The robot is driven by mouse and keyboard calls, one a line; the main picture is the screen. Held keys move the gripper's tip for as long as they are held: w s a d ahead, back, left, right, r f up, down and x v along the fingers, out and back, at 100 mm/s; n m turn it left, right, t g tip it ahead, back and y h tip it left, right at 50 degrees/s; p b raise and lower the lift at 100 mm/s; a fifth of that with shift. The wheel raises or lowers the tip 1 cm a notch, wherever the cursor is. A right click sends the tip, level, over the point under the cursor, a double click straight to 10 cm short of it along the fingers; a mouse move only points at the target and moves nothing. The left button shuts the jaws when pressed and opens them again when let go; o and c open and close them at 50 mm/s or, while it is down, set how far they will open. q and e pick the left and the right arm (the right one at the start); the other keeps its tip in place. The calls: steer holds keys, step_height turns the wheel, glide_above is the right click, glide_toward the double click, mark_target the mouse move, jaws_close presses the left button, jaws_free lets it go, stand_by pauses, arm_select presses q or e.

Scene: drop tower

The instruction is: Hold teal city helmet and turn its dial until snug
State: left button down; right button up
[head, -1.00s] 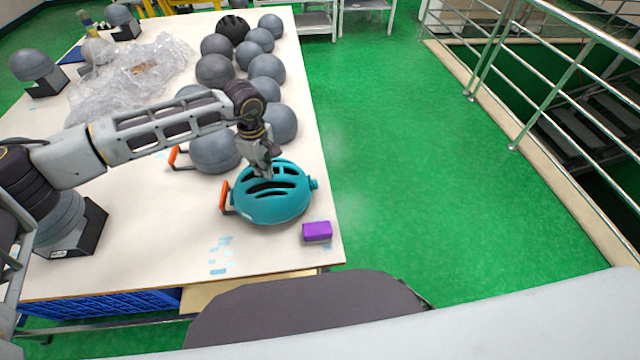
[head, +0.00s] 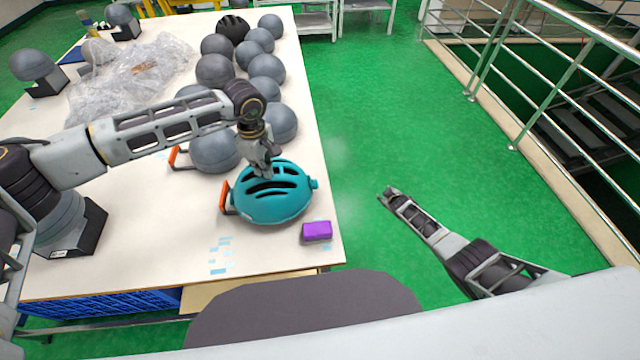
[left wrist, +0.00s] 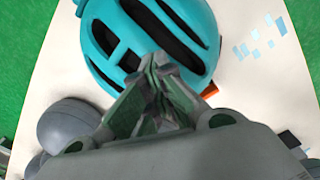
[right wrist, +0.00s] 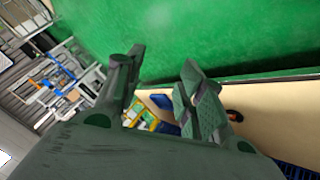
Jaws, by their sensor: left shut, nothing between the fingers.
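The teal helmet (head: 271,205) rests on the white table near its right edge, with dark vent slots on top. A small teal knob (head: 314,183) sticks out on its right side, and an orange bar (head: 224,197) stands at its left. My left gripper (head: 265,172) is shut and empty, pointing down at the helmet's top; I cannot tell whether it touches. In the left wrist view its closed tips (left wrist: 156,64) overlap the shell by the vents. My right gripper (head: 385,194) is over the green floor, right of the table. Its fingers (right wrist: 163,66) are apart and empty.
A purple block (head: 316,231) lies at the table's near right corner, close to the helmet. Several grey domes (head: 214,70) and crumpled clear plastic (head: 130,72) fill the table's far part. A metal railing (head: 515,120) runs at the right. The floor between is clear.

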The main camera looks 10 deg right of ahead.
steer(key=w+a+r+n+t+y, duration=0.1)
steer(key=w+r+n+t+y, duration=0.2)
steer(key=w+r, duration=0.55)
steer(key=w+a+r+n+t+y, duration=0.25)
steer(key=w+r+n, duration=0.3)
steer(key=r, duration=0.55)
steer(key=n+g+y, duration=1.3)
steer(key=g+y, duration=0.1)
steer(key=g, duration=0.1)
glide_toward(315, 184)
steer(key=d+f, duration=0.1)
steer(key=d, duration=0.3)
steer(key=shift+w+a, duration=0.15)
steer(key=shift+w, duration=0.15)
steer(key=shift+a+f, duration=0.1)
steer(key=shift+a, duration=0.1)
steer(key=shift+s+a, duration=0.15)
steer(key=shift+a, duration=5.65)
steer(key=shift+c, duration=0.5)
